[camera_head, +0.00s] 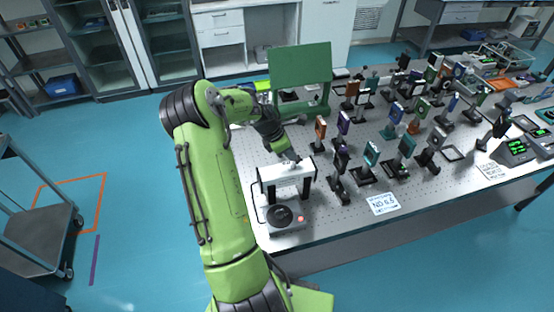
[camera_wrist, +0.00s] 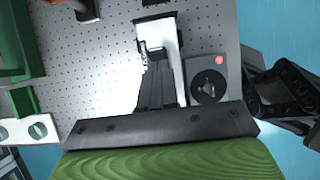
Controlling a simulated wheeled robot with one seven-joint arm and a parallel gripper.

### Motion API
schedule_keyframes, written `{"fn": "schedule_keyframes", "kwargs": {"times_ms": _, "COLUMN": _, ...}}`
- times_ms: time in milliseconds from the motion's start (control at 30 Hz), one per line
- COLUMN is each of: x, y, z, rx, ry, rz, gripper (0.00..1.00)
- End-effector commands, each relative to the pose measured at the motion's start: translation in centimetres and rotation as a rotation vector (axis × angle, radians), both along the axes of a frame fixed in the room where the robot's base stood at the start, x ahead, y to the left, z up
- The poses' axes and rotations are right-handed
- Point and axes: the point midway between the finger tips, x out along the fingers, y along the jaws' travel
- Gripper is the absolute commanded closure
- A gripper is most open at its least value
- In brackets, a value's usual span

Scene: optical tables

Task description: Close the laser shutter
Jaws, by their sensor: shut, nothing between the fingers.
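A white-topped device on black posts (camera_head: 287,172), which looks like the laser shutter, stands near the front left corner of the optical table. Below it in the head view is a grey box (camera_head: 286,217) with a round black dial and a red button; the box also shows in the wrist view (camera_wrist: 208,92). My gripper (camera_head: 294,159) is shut and empty, pointing down at the device's white top. In the wrist view my gripper (camera_wrist: 155,50) overlaps the white top (camera_wrist: 174,35) and hides part of it. I cannot tell whether they touch.
The perforated table (camera_head: 250,178) carries several post-mounted optics to the right, including a teal one (camera_head: 371,153). A label card (camera_head: 382,204) lies at the front edge. A green panel (camera_head: 300,64) stands behind my gripper. A cart (camera_head: 38,215) stands on the floor at left.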

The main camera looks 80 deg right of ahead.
Motion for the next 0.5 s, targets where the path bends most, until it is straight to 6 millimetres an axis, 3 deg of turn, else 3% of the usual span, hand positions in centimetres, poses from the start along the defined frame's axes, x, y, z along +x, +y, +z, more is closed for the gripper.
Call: {"fn": "schedule_keyframes", "kwargs": {"times_ms": 500, "x": -0.1, "y": 0.0, "z": 1.7, "rx": -0.003, "ry": 0.004, "rz": -0.002, "gripper": 1.0}}
